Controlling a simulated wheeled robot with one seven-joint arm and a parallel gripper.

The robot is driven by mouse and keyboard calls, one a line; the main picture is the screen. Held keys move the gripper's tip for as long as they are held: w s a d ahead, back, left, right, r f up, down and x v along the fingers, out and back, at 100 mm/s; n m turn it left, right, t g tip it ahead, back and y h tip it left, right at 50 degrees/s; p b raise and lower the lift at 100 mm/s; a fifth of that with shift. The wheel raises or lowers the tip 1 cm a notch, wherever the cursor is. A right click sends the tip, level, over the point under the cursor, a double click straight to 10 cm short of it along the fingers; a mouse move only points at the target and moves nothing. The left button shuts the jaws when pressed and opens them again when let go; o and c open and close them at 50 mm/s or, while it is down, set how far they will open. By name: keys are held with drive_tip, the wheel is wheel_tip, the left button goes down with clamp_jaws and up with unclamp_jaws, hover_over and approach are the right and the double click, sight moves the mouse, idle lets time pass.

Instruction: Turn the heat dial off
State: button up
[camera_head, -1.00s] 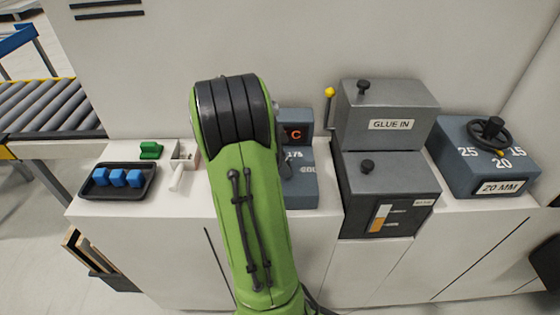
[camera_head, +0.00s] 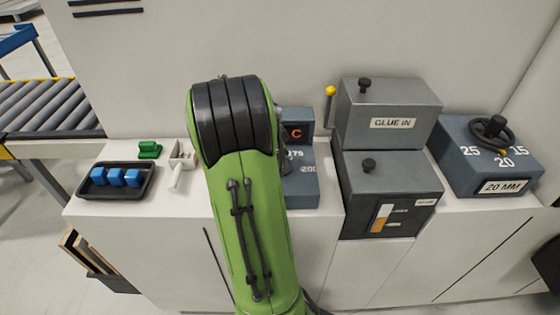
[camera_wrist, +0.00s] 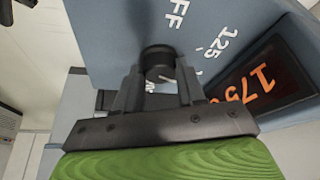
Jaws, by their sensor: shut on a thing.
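The heat dial is a black knob (camera_wrist: 158,60) on a blue-grey panel (camera_wrist: 110,40) marked "OFF" and "125" in the wrist view. My gripper (camera_wrist: 160,82) is shut on the knob, one finger on each side. A short white mark shows on the knob between the fingers, but I cannot tell which setting it points to. A dark display (camera_wrist: 265,80) beside the panel reads "175" in orange. In the head view the blue-grey heat box (camera_head: 302,192) is partly hidden behind my green arm, which also hides the dial and my gripper.
A grey "GLUE IN" box (camera_head: 390,112) and a darker box (camera_head: 385,195) stand right of the heat box. A handwheel unit (camera_head: 485,165) is further right. A black tray (camera_head: 95,190) with blue blocks and a green piece (camera_head: 149,149) are at left.

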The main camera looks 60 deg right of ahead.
drive_tip(key=n+b, duration=0.1)
drive_tip(key=n, duration=0.1)
drive_tip(key=n+t+b, duration=0.1)
drive_tip(key=n+t+h+b, duration=0.1)
drive_tip(key=n, duration=0.1)
drive_tip(key=shift+s+a+n, duration=0.1)
drive_tip(key=shift+s+n, duration=0.15)
drive_tip(key=shift+n, duration=0.05)
drive_tip(key=n, duration=0.2)
drive_tip(key=n+t+b, duration=0.1)
drive_tip(key=n, duration=0.1)
drive_tip(key=n+t, duration=0.1)
drive_tip(key=n, duration=0.1)
drive_tip(key=shift+s+b, duration=0.25)
drive_tip(key=shift+b, duration=0.1)
drive_tip(key=n+t, duration=0.1)
drive_tip(key=n, duration=0.1)
drive_tip(key=n+t+y, duration=0.1)
drive_tip(key=n, duration=0.2)
drive_tip(key=shift+s+d+n, duration=0.2)
drive_tip(key=shift+n, duration=0.1)
drive_tip(key=n+y, duration=0.1)
drive_tip(key=n, duration=0.1)
drive_tip(key=n+t+y+p, duration=0.1)
drive_tip(key=n, duration=0.1)
drive_tip(key=shift+s+d+n+p, duration=0.1)
drive_tip(key=shift+d+n+p, duration=0.05)
drive_tip(key=shift+n+p, duration=0.2)
drive_tip(key=shift+n, duration=0.25)
